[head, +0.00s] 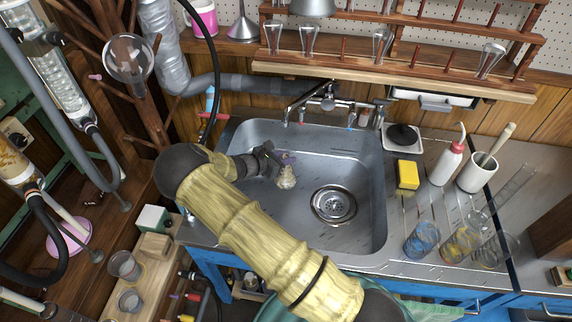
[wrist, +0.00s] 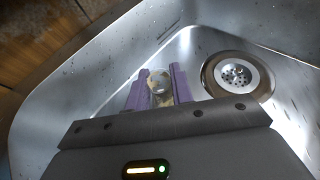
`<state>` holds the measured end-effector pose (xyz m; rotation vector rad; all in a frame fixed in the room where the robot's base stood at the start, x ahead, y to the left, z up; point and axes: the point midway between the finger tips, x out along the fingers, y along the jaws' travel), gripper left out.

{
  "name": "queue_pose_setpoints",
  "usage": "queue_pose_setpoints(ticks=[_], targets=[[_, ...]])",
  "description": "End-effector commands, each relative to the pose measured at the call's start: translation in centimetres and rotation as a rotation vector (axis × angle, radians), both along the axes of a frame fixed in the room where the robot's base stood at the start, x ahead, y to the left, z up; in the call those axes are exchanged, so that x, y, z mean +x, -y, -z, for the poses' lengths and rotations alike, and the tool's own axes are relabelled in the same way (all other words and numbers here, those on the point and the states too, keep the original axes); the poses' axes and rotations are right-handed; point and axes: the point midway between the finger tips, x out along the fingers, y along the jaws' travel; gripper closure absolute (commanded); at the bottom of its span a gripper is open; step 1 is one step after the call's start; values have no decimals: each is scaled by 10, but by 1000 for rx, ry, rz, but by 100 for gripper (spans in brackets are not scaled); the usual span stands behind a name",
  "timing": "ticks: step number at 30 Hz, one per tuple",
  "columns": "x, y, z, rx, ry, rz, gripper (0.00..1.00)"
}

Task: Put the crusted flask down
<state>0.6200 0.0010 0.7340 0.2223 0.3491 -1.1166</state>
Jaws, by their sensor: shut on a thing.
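The crusted flask (head: 286,180) is small, with yellowish-brown crust, and is in the left part of the metal sink (head: 345,240), left of the drain. My gripper (head: 283,160) reaches into the sink over it, with its purple fingers shut on the flask's upper part. In the wrist view the flask (wrist: 159,90) shows its round opening between the two purple fingers (wrist: 158,82). Its lower part is hidden there. I cannot tell whether its base touches the sink floor.
The drain (head: 334,205) lies right of the flask, and the tap (head: 328,100) stands at the sink's back edge. A yellow sponge (head: 407,174), a wash bottle (head: 447,165) and several glass vessels occupy the right drainboard. The sink floor around the drain is clear.

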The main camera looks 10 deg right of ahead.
Motion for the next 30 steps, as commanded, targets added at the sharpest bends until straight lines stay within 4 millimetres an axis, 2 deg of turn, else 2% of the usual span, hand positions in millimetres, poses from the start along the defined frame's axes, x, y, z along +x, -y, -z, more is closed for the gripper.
queue_pose_setpoints(ticks=[7,14,15,18,30], targets=[[0,1,33,-1,-2,0,100],[0,0,36,2,-1,0,100],[-1,0,36,2,-2,0,75],[-1,0,36,2,-2,0,56],[-2,-5,33,1,0,0,55]])
